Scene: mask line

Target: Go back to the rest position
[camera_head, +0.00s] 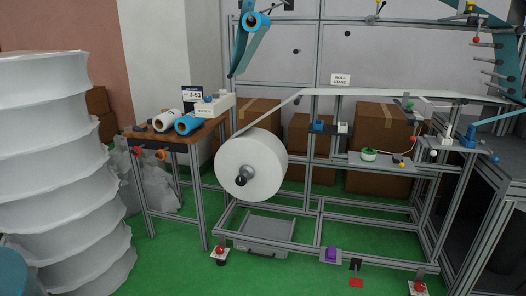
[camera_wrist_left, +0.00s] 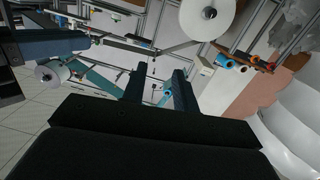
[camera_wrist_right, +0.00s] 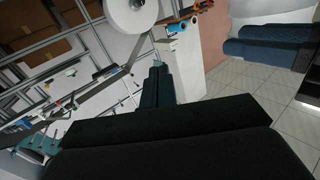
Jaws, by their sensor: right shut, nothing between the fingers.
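My left gripper (camera_wrist_left: 160,70) shows in the left wrist view with its two dark blue fingers apart and nothing between them. My right gripper (camera_wrist_right: 159,66) shows in the right wrist view with its fingers together and nothing held. Neither gripper shows in the head view. Both wrist views look out over the machine, tilted, and neither gripper is seen touching anything.
A steel frame with a large white roll (camera_head: 250,165) stands ahead. A side table (camera_head: 178,138) at its left holds blue and white rolls. A tall white stack (camera_head: 55,160) fills the left. Cardboard boxes (camera_head: 378,130) stand behind the frame. Green floor (camera_head: 180,255) lies open in front.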

